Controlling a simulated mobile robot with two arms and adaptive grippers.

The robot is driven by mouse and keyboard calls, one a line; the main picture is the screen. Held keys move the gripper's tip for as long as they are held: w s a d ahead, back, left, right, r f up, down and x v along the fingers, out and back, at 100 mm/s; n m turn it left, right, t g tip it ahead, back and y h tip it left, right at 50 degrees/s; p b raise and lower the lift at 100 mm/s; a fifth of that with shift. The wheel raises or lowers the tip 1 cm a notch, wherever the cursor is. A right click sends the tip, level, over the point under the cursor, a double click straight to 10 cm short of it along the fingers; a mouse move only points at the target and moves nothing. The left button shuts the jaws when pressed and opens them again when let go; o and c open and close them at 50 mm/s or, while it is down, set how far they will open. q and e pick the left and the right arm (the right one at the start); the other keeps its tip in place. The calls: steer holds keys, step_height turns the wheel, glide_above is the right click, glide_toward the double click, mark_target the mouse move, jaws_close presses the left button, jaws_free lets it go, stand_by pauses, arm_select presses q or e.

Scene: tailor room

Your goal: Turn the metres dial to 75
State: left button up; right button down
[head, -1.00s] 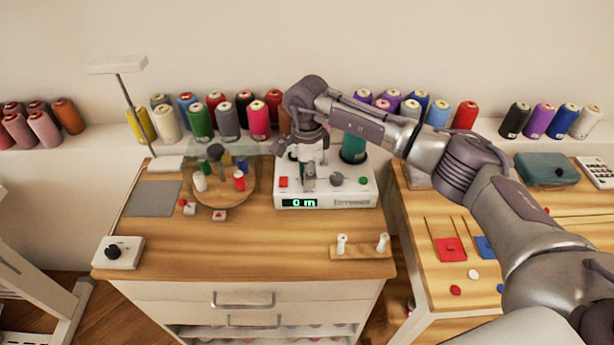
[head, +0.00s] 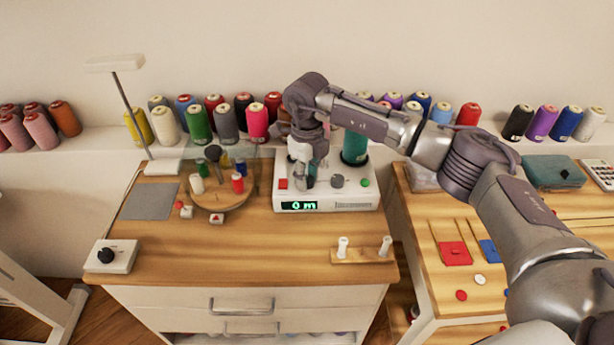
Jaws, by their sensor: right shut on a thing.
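The white winder (head: 326,196) stands at the back right of the wooden cabinet top. Its green display (head: 304,206) reads 0 m. My right gripper (head: 308,180) points down at the winder's front panel, between the red button (head: 283,184) and a grey knob (head: 337,181). It is shut on the metres dial, which the fingers and wrist mostly hide; no pointer or scale can be read. The grey knob just right of the fingers is free of them. My left gripper is not in view.
A green cone (head: 355,148) stands on the winder's back right. A round wooden stand (head: 238,197) with small spools is to its left. A peg block (head: 362,252) lies in front. A white box with a black knob (head: 107,255) sits at the cabinet's left front.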

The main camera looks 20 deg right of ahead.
steer(key=shift+w+m, duration=0.1)
steer(key=shift+m, duration=1.5)
steer(key=shift+r, duration=0.1)
steer(key=c, duration=0.8)
jaws_free()
step_height(320, 180, up, 12)
